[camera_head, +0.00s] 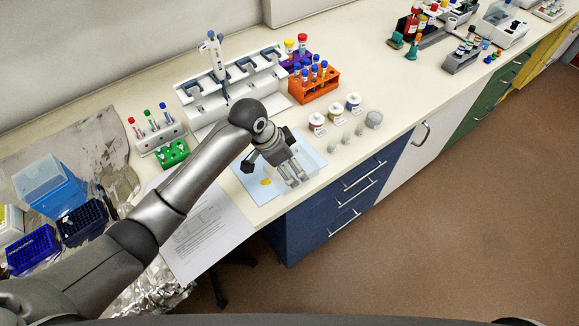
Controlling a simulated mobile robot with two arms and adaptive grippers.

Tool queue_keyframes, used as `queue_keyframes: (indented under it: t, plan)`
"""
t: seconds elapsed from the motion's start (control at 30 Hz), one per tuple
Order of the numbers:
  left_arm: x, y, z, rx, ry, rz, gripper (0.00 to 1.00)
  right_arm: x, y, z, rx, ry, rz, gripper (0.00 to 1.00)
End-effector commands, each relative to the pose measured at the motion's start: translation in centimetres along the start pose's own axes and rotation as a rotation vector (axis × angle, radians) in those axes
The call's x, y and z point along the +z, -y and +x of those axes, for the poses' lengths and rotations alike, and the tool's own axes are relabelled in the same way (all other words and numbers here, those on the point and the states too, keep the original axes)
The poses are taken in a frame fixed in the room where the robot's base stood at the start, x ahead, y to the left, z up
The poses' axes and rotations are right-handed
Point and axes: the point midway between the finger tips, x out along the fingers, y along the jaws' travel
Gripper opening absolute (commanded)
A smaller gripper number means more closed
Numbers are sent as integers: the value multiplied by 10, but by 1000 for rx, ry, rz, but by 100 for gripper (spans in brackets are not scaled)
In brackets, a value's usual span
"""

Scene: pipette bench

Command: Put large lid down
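My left gripper (292,178) points down over the near edge of the bench, above a clear, pale tray-like piece (312,160). Its fingers are small and blend with the clear material, so I cannot tell whether they are shut on it. No large lid stands out clearly; the clear piece may be one. A light blue sheet (250,183) lies just left of the fingers, with a small yellow item (265,182) on it. My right gripper is not in view.
Small jars with coloured bands (317,123) and a clear jar (373,120) stand to the right. An orange tube rack (314,86) and a white pipette stand (205,105) are behind. Papers (205,235) lie to the left. The bench front is bare right of the jars.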

Motion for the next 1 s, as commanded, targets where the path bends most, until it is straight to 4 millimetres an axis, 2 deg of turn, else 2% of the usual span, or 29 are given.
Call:
queue_keyframes:
  t: [0.1, 0.23, 0.67, 0.7, 0.77, 1.0]
  plan:
    - [5, 0, 13, 3, 4, -3, 67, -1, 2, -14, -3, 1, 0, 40]
    - [10, 0, 26, 1, 1, 0, 67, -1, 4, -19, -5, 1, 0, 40]
    - [13, 0, 34, 0, 1, 0, 67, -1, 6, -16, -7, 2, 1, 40]
    - [13, 1, 33, 0, 1, 0, 93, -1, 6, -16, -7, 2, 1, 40]
    - [13, 0, 33, 0, 1, 0, 100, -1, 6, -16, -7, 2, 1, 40]
    - [13, 1, 33, 0, 1, 0, 100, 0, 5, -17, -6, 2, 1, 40]
